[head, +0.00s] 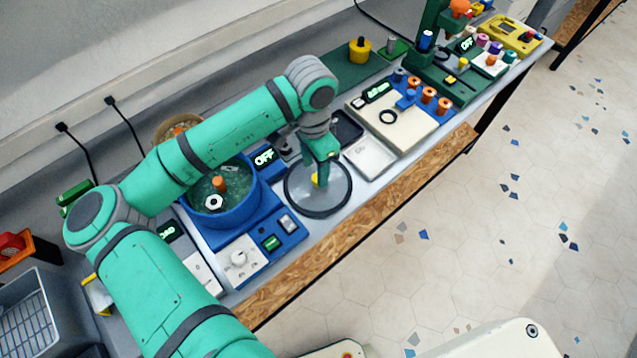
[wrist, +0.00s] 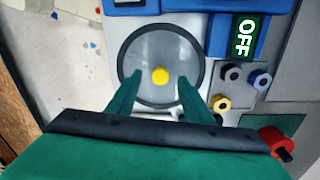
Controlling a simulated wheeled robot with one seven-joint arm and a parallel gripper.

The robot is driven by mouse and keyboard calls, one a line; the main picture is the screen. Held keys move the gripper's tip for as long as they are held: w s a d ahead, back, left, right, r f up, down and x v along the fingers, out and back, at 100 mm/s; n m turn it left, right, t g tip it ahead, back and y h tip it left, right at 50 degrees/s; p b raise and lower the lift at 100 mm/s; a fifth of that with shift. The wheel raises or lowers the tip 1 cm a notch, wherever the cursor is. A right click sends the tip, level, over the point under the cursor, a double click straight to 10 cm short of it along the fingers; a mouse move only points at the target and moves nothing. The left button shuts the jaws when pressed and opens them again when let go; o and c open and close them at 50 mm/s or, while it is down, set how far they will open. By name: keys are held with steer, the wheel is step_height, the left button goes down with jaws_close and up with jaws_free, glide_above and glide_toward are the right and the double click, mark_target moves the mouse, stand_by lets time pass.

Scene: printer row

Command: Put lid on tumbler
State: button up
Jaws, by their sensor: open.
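The lid (head: 337,193) is a clear round disc with a dark rim and a yellow knob, lying on the bench right of the tumbler. It also shows in the wrist view (wrist: 160,48), with its yellow knob (wrist: 160,75) between my finger ends. The tumbler (head: 222,223) is a blue bowl on a blue base, its top uncovered. An orange-topped post and a white hex nut show inside. My gripper (head: 322,180) is over the lid, its fingers (wrist: 160,80) open on either side of the knob. Contact with the knob cannot be told.
A display (head: 264,157) reading OFF stands behind the lid. A pale tray (head: 370,157) and a cream machine (head: 410,125) stand to the right. The bench front edge is close to the lid.

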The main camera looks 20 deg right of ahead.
steer(key=shift+w+d+f, duration=0.1)
steer(key=shift+d+f, duration=0.15)
steer(key=shift+f, duration=0.85)
steer(key=shift+w+d+f, duration=0.1)
steer(key=shift+d+f, duration=0.1)
steer(key=shift+f, duration=0.9)
steer(key=c, duration=0.4)
steer(key=shift+s+d, duration=0.1)
jaws_close()
steer(key=shift+a, duration=0.2)
steer(key=shift+r, duration=0.1)
